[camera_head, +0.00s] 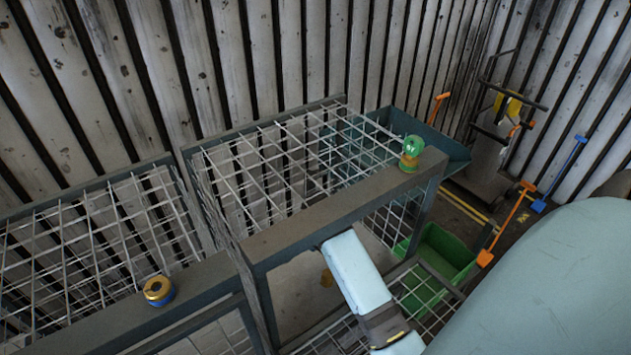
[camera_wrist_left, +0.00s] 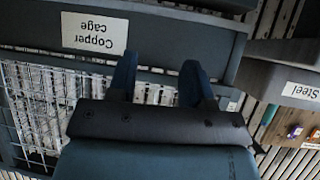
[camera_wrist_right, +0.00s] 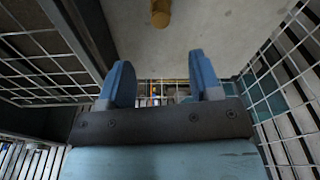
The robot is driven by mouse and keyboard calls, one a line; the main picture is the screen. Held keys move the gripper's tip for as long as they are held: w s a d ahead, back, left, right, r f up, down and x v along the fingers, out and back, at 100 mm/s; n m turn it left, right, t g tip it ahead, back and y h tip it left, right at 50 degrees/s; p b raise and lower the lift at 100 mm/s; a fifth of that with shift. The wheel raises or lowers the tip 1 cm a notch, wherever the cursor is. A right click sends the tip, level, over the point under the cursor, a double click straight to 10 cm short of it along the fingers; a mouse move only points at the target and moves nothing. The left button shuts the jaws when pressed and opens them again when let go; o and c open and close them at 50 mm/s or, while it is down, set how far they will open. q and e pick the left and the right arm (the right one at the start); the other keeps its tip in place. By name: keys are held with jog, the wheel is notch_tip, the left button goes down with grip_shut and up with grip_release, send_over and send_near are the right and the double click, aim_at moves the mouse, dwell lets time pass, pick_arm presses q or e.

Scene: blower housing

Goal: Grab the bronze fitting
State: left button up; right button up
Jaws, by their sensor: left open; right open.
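A bronze fitting (camera_wrist_right: 160,13), a small brownish-gold cylinder, lies on a pale surface at the top of the right wrist view. In the head view a pale blue part of my arm reaches under the cage's front beam, and the gripper itself is hidden. My left gripper (camera_wrist_left: 160,75) is open and empty, in front of a "Copper cage" label (camera_wrist_left: 95,33).
Wire mesh cages with grey beams (camera_head: 340,200) surround the right gripper closely. A blue-and-gold piece (camera_head: 158,291) and a green-and-gold piece (camera_head: 411,152) sit on the beams. A green bin (camera_head: 447,245) stands right. A "Steel" label (camera_wrist_left: 302,92) shows in the left wrist view.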

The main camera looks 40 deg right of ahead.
aim_at(327, 272)
jog(key=f, duration=0.4)
jog(key=d+f, duration=0.1)
jog(key=f, duration=0.1)
jog(key=shift+s+f, duration=0.1)
jog(key=shift+s, duration=0.05)
jog(key=shift+w+d+f+p, duration=0.15)
jog(key=shift+f+p, duration=0.25)
jog(key=shift+f, duration=1.15)
jog(key=shift+w+d+f+p, duration=0.1)
jog(key=shift+f+p, duration=0.3)
jog(key=shift+f, duration=1.15)
jog(key=shift+c, duration=0.2)
grip_shut()
